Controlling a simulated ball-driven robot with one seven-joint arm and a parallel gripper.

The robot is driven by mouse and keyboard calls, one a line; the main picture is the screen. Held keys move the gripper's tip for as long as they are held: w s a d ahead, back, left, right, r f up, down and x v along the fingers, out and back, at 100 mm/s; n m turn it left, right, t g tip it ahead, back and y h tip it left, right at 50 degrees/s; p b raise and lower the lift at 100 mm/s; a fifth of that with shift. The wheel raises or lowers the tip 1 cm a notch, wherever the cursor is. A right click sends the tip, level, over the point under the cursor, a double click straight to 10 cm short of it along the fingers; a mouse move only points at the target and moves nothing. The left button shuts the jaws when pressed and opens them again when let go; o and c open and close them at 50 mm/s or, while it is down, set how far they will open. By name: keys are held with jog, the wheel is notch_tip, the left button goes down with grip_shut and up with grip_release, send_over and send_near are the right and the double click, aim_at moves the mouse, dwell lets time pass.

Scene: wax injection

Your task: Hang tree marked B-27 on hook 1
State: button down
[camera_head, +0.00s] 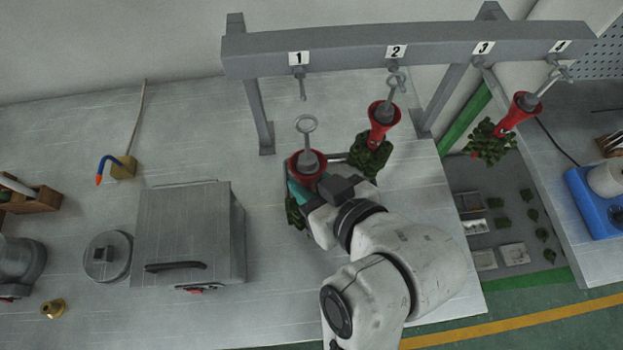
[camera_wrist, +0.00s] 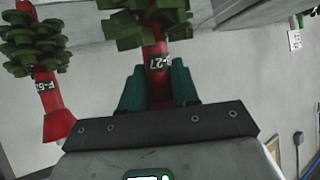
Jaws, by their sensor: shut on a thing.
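My gripper (camera_head: 299,191) is shut on the red stem of a wax tree (camera_wrist: 155,75). Its black label reads "-27" with the first letter partly unclear, and teal fingers sit on both sides of the stem. In the head view the tree shows a red cup (camera_head: 294,163) with a metal rod and ring (camera_head: 306,124) pointing up. Its green parts are mostly hidden behind my gripper. Hook 1 (camera_head: 302,88) hangs empty under the plate marked 1. The ring appears just below the hook in the picture, apart from it.
A red and green tree (camera_head: 380,115) hangs on hook 2, close to the right. Its label in the wrist view (camera_wrist: 47,95) starts with F. Another tree (camera_head: 515,112) hangs on hook 4. The grey rail (camera_head: 350,53) spans above. A metal box (camera_head: 190,230) stands left on the bench.

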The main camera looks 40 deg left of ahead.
jog(key=w+a+b, duration=0.1)
jog(key=w+a, duration=0.3)
jog(key=a, duration=0.1)
jog(key=shift+f, duration=0.3)
dwell(0.5)
jog(key=shift+w, duration=0.15)
dwell(0.5)
jog(key=c, duration=0.8)
grip_release()
jog(key=shift+o, duration=0.2)
jog(key=shift+d, duration=0.1)
jog(key=b+v, duration=0.1)
jog(key=v, duration=0.9)
jog(key=shift+d+r, duration=0.2)
jog(key=shift+d, duration=0.1)
